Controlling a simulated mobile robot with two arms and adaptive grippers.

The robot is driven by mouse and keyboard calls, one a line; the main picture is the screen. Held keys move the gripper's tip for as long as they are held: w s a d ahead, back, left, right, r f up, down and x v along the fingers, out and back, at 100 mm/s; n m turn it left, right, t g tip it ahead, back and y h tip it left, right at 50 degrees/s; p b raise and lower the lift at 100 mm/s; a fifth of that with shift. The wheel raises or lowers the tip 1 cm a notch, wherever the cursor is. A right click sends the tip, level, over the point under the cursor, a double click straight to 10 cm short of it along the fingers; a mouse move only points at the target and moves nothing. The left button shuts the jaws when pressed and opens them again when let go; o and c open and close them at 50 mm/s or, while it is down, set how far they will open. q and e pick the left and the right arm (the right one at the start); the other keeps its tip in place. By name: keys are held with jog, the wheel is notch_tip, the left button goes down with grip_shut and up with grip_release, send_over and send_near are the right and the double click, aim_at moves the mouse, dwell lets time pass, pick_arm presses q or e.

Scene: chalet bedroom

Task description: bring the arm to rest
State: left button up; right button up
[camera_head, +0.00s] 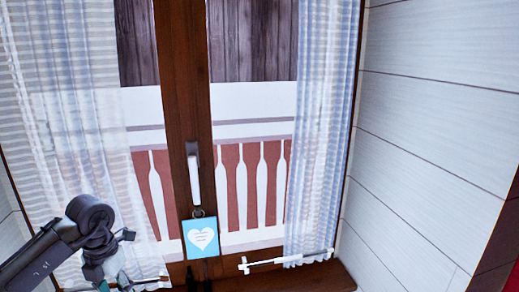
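My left arm comes in from the lower left. Its dark gripper (112,280) points down in front of the left curtain, at the bottom of the view. Its fingertips are small and partly cut off by the lower edge, so I cannot tell whether they are open or shut. I cannot make out anything held in it. My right gripper does not show.
A wooden-framed window (182,100) with a white handle (193,175) stands ahead. A sheer curtain hangs on the left (75,120) and another on the right (325,130). A blue heart sign (201,238) hangs below the handle. A white plank wall (430,150) closes the right.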

pick_arm(q)
jog(key=w+d+f+n+t+h, duration=0.1)
jog(key=d+f+n+h, duration=0.1)
jog(key=d+f+h, duration=0.55)
jog(key=d+f+n+h, duration=0.2)
jog(key=d+f+h, duration=0.25)
jog(key=d, duration=0.55)
notch_tip(320, 180, down, 14)
jog(key=w+a+n+t+y, duration=0.1)
jog(key=w+a+n+t, duration=0.1)
jog(key=n+t, duration=1)
jog(key=s+a+f+n+g+y, duration=0.2)
jog(key=s+a+f+n+y, duration=0.25)
jog(key=s+f+n, duration=0.55)
jog(key=s+a+f+n+g+y, duration=0.25)
jog(key=s+f+n+y, duration=0.2)
jog(key=s+f, duration=0.65)
jog(key=s+f+n+g+y, duration=0.1)
jog(key=s+f, duration=0.5)
jog(key=s, duration=0.7)
jog(key=s+f+n+g+y, duration=0.1)
jog(key=s+f+n+g, duration=0.2)
jog(key=s, duration=1)
notch_tip(320, 180, down, 3)
jog(key=g, duration=0.3)
jog(key=shift+s+d, duration=0.25)
jog(key=shift+s, duration=0.1)
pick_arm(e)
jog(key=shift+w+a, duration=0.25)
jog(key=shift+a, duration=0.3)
